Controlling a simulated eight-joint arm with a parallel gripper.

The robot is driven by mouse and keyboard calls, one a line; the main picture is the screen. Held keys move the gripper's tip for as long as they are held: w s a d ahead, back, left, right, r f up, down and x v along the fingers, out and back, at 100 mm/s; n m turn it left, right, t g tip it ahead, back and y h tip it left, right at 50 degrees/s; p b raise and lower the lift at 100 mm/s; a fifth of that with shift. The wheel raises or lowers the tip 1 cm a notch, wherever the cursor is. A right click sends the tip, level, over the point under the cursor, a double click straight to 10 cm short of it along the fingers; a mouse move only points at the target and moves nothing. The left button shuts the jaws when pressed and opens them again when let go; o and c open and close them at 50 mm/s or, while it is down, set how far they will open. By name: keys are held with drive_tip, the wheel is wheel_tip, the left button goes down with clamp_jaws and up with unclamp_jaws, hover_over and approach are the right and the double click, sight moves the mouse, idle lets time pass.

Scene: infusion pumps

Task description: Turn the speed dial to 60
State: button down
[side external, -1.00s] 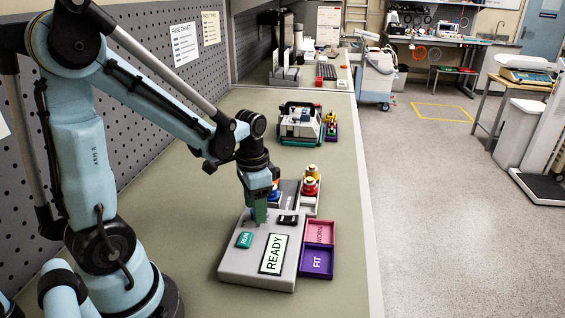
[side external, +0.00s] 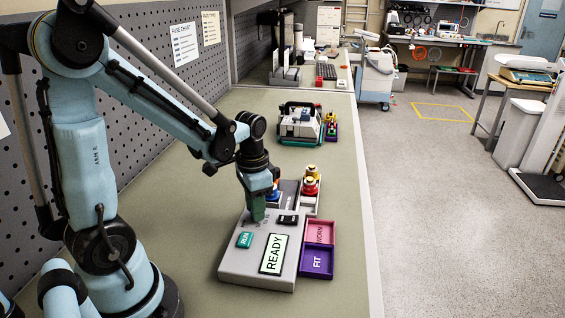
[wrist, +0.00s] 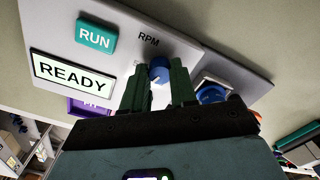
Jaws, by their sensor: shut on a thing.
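The grey control box (side external: 235,262) lies on the bench, with a display reading READY (side external: 273,254) and a green RUN button (side external: 244,240). The blue speed dial (wrist: 159,69) sits below the RPM label (wrist: 149,41) in the wrist view and carries a pale pointer mark. My gripper (wrist: 159,80) points down at the box, its green fingers shut on the dial from either side. In the side view my gripper (side external: 258,217) hides the dial. The dial's scale numbers cannot be read.
Pink and purple trays, the front one marked FIT (side external: 317,262), adjoin the box's right side. Red and yellow knobbed pieces (side external: 310,184) stand behind it. Another blue round part (wrist: 212,93) is close beside the right finger. Bare bench lies left of the box.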

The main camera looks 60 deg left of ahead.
drive_tip(key=shift+n, duration=0.3)
drive_tip(key=n, duration=0.3)
drive_tip(key=shift+n, duration=2.4)
drive_tip(key=c, duration=0.9)
unclamp_jaws()
drive_tip(key=shift+r, duration=6.05)
